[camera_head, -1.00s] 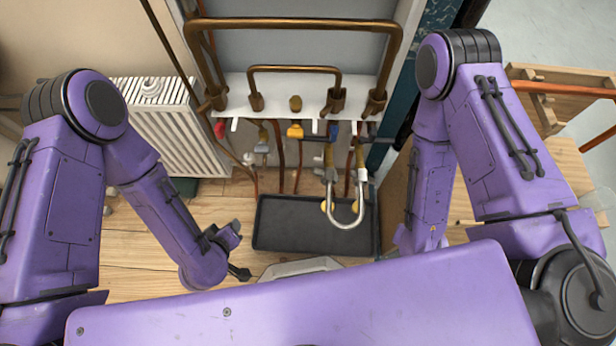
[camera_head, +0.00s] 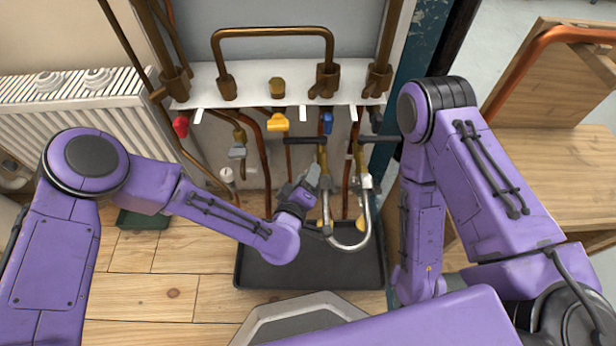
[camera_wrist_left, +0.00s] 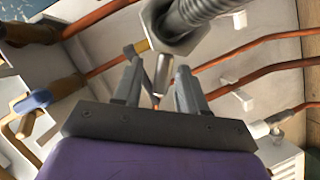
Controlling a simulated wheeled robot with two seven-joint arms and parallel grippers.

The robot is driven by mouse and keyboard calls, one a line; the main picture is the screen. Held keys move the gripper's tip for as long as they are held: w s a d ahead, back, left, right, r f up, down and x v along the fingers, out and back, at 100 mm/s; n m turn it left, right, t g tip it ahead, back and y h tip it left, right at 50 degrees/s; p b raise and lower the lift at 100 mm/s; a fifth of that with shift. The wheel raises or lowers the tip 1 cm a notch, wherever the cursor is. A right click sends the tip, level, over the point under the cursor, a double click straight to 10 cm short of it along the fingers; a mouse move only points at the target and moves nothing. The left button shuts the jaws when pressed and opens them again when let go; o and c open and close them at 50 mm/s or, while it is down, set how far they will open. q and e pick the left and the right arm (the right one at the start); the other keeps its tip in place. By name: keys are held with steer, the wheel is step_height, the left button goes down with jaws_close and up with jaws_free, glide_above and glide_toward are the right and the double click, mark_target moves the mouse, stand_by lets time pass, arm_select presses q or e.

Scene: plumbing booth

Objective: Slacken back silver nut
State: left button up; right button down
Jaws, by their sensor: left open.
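A silver hose (camera_head: 352,243) hangs in a U below the pipes in the head view, with a pale fitting (camera_head: 366,182) at its right end. The hose's left end is partly hidden behind my left gripper (camera_head: 312,184). In the left wrist view, a large silver hex nut (camera_wrist_left: 178,42) with a ribbed hose (camera_wrist_left: 200,10) lies just beyond the left gripper (camera_wrist_left: 158,75). The gripper's fingers are apart, with a shiny stub showing between them; I cannot tell whether they touch it. My right arm is in view, but its gripper is not.
A black tray (camera_head: 300,272) lies on the wooden floor below the hose. A white shelf (camera_head: 255,93) carries copper pipes above. Valves with red (camera_head: 180,124), yellow (camera_head: 277,123) and blue (camera_head: 326,122) handles hang below it. A radiator (camera_head: 60,110) stands left, a wooden bench (camera_head: 550,170) right.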

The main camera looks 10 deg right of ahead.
arm_select(q)
steer(key=shift+w+d+f, duration=0.15)
steer(key=shift+w+d, duration=0.15)
steer(key=shift+w, duration=0.25)
jaws_close()
arm_select(e)
steer(key=shift+f, duration=0.2)
